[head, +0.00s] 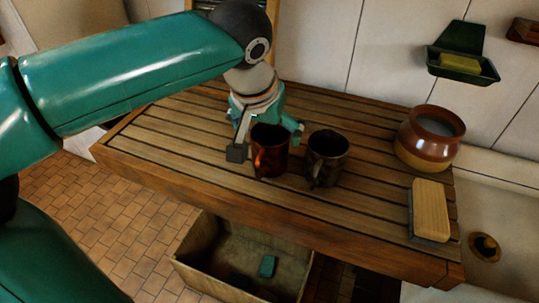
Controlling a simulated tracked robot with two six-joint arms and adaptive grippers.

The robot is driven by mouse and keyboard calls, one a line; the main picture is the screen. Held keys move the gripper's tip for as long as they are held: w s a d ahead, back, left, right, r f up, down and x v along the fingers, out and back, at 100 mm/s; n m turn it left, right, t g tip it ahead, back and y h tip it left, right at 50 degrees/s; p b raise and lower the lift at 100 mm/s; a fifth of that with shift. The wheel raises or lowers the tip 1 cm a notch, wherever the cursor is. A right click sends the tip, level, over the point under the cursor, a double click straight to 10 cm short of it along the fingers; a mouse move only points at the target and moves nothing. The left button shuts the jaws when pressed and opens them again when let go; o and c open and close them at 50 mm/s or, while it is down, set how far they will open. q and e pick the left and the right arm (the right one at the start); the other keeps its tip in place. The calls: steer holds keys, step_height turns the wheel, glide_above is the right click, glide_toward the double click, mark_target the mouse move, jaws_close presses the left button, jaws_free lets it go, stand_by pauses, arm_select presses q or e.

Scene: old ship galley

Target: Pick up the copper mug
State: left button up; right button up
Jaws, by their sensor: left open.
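The copper mug (270,160), reddish and shiny, stands upright on the slatted wooden counter (190,145). My left gripper (264,146) is open and sits right at the mug. One finger is at the mug's left side, and the other shows behind its upper right. Part of the mug's rim lies close under the gripper; I cannot tell whether the fingers touch it. A dark metal mug (328,160) stands upright just to the right of the copper one. My right gripper is not in view.
A brown glazed pot (428,140) and a wooden brush (430,210) are at the counter's right end. A green soap dish (463,66) hangs on the wall. A box (210,270) sits below. The counter's left part is clear.

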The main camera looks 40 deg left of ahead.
mark_target(270, 142)
arm_select(q)
steer(key=shift+x, duration=1.25)
steer(key=x, duration=0.4)
steer(key=shift+w+a+r+p, duration=0.1)
steer(key=shift+w+a+p, duration=0.2)
steer(key=shift+c, duration=0.2)
steer(key=c, duration=1.1)
steer(key=shift+r, duration=0.15)
step_height(270, 142, up, 20)
steer(key=p, duration=0.3)
steer(key=shift+c, duration=0.2)
